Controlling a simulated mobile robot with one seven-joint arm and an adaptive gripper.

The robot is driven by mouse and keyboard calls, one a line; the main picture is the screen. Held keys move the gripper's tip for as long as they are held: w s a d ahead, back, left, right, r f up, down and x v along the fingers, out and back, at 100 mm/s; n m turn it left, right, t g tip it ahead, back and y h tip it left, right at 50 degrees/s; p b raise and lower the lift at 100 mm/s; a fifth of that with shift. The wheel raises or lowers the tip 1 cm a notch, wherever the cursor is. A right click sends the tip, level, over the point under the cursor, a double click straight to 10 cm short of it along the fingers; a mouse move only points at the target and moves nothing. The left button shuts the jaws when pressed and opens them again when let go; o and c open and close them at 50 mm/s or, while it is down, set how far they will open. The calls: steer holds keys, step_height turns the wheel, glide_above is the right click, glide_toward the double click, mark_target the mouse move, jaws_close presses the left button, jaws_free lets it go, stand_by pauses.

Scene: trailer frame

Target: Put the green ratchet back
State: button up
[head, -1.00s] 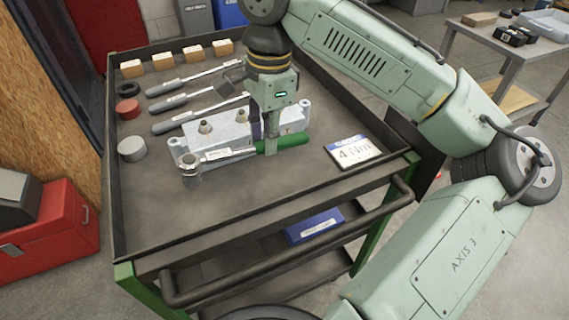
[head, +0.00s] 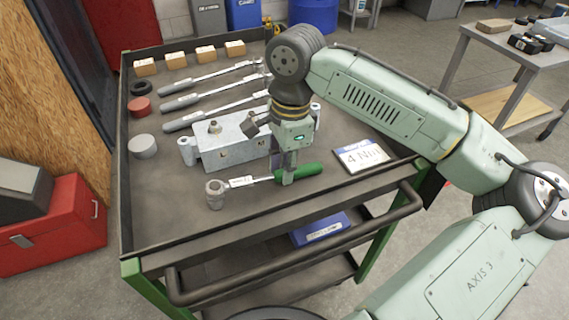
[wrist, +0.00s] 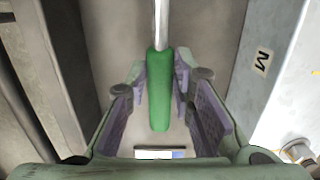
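The green ratchet has a green handle (head: 310,171), a bright shaft and a round head (head: 215,188) at its left end. It lies lengthwise in front of the grey metal block (head: 235,152), apart from it, low over the tray top. I cannot tell whether it touches the tray. My gripper (head: 288,181) points down on the handle near the shaft.
Several grey-handled wrenches (head: 205,100) lie behind the block, with wooden blocks (head: 205,54) at the back edge. A "4 Nm" sign (head: 362,157) lies right. The cart's front left is bare.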

steer(key=o, duration=0.4)
steer(key=shift+r, duration=0.1)
steer(key=r, duration=1.2)
steer(key=shift+w+d, duration=0.15)
steer(key=shift+d, duration=0.25)
